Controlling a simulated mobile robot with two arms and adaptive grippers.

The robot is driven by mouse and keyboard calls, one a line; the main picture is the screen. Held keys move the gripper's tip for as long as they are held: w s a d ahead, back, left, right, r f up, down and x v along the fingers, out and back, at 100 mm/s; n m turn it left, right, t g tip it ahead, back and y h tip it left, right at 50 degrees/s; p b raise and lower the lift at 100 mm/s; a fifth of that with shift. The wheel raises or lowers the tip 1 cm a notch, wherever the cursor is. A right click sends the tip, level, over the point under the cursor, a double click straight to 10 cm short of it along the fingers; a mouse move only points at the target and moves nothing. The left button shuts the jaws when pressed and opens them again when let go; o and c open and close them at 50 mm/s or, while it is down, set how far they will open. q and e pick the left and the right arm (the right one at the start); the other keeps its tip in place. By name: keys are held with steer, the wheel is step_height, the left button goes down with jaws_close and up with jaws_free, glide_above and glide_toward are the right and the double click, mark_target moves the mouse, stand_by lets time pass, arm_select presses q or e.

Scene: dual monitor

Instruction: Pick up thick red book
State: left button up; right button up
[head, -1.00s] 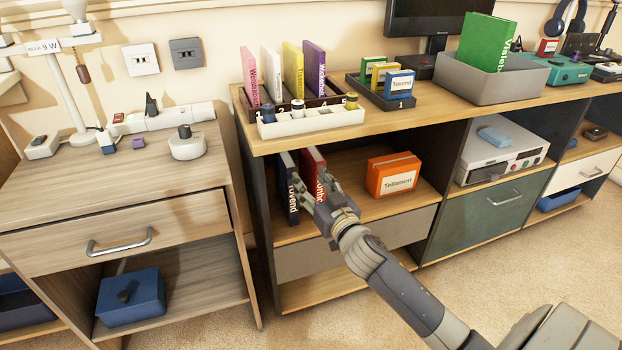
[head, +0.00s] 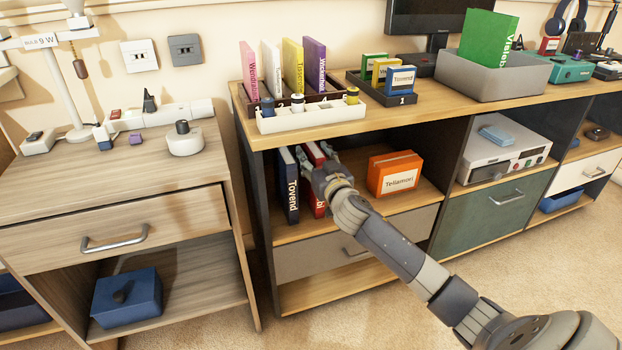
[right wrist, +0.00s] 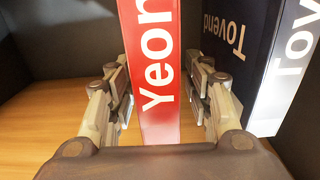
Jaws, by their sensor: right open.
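The thick red book (head: 312,155) stands upright in the open shelf under the desk top, partly hidden by my right gripper. In the right wrist view its red spine (right wrist: 152,70) with white letters lies between the two fingers. My right gripper (head: 318,165) is open, with one finger on each side of the book. A gap shows on the left of the book; on the right the finger is very close to it, and I cannot tell whether it touches. My left gripper is not in view.
A dark blue book (head: 288,186) stands just left of the red one in the head view; it also shows in the right wrist view (right wrist: 238,40), close beside a finger. An orange box (head: 395,174) sits to the right on the same shelf. The desk top (head: 335,124) overhangs it.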

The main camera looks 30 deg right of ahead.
steer(key=shift+x, duration=1.25)
jaws_close()
steer(key=shift+r, duration=0.15)
